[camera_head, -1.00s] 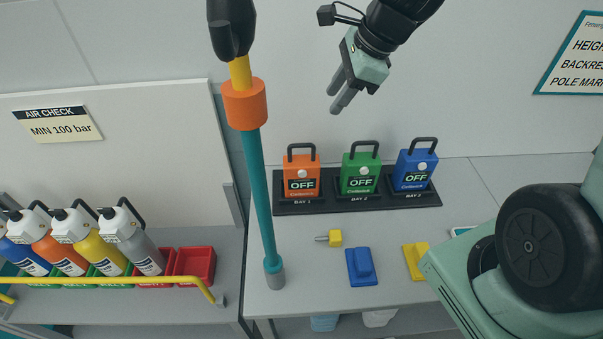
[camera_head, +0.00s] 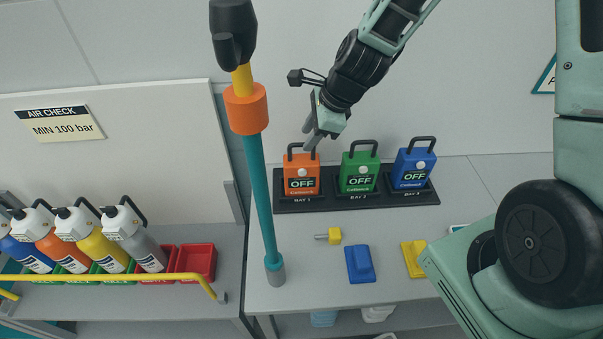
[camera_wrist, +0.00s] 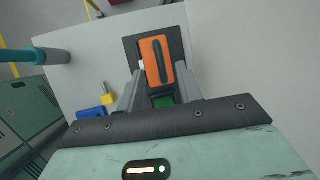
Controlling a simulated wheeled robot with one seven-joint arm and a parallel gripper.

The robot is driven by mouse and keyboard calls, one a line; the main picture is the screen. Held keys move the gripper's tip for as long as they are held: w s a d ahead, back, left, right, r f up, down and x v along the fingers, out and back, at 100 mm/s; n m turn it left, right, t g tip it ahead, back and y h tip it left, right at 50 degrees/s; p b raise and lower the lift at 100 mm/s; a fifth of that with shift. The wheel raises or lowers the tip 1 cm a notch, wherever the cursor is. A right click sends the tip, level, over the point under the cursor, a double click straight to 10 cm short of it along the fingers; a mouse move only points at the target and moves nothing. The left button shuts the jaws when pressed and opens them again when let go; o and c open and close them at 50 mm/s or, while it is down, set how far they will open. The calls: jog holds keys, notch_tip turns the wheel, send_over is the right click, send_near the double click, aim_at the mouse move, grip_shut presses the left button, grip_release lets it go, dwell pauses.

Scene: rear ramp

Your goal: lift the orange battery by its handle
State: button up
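The orange battery (camera_head: 300,176) stands upright in the left bay of a black charging base (camera_head: 358,201), with its dark loop handle on top. In the wrist view the orange battery (camera_wrist: 158,60) is seen from above, its handle (camera_wrist: 158,60) a dark bar along its top. My gripper (camera_head: 311,142) is just above and slightly right of the battery's handle, pointing down. In the wrist view its two fingers (camera_wrist: 160,88) are spread apart with nothing between them held; the battery lies beyond their tips. Whether a finger touches the handle cannot be told.
A green battery (camera_head: 359,172) and a blue battery (camera_head: 413,168) stand in the other bays. A teal pole with an orange collar (camera_head: 246,108) stands left of the base. A yellow piece (camera_head: 334,236), a blue block (camera_head: 360,264) and a yellow block (camera_head: 413,258) lie in front.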

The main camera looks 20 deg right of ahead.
aim_at(301, 144)
jog(key=shift+p+x, duration=0.9)
jog(key=shift+x, duration=1.6)
jog(key=shift+w, duration=0.1)
grip_shut()
jog(key=shift+r, duration=0.1)
